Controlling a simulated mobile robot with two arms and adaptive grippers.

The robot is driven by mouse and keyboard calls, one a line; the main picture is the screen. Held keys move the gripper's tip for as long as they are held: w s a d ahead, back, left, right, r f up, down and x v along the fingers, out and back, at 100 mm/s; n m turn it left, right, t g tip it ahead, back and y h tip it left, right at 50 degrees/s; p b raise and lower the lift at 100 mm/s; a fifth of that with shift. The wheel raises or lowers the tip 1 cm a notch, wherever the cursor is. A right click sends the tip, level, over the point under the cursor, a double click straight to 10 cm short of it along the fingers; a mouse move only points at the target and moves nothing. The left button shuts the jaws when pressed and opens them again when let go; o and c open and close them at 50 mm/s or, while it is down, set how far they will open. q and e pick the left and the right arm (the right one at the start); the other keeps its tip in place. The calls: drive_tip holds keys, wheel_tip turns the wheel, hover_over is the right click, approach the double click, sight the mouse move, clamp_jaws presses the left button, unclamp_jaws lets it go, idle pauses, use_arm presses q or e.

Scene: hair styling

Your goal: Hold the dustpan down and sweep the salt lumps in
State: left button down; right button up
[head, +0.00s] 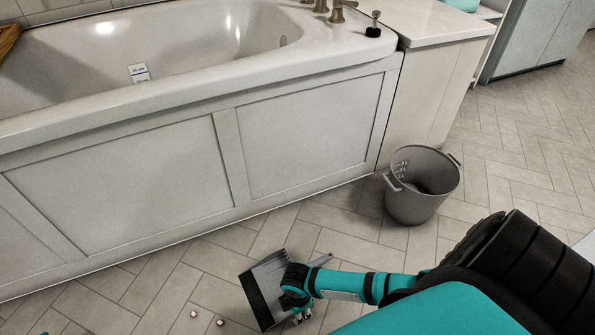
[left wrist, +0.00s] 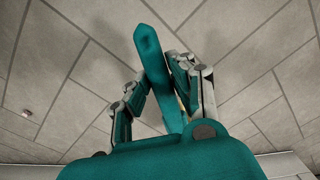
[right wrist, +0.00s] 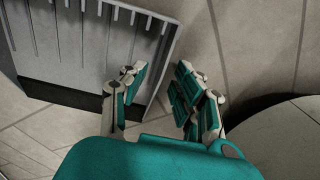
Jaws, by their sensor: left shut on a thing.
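The grey dustpan (head: 268,270) lies on the tiled floor, its dark lip facing left. Its ribbed inside (right wrist: 90,40) fills the upper left of the right wrist view. My right gripper (head: 300,312) is low at the dustpan's right side. In the right wrist view its fingers (right wrist: 158,88) are apart, with the pan's side wall between them; contact is unclear. Two small pale salt lumps (head: 193,314) (head: 220,322) lie left of the lip. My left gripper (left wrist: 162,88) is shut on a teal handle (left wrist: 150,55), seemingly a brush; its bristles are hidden. Another lump (left wrist: 27,112) shows there.
A white bathtub (head: 200,110) with a panelled side runs along the back. A grey bin (head: 420,190) stands right of the dustpan, near a white cabinet (head: 435,85). The floor between dustpan and tub is clear.

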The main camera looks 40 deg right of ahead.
drive_tip(key=shift+f, duration=0.65)
clamp_jaws()
idle(0.9)
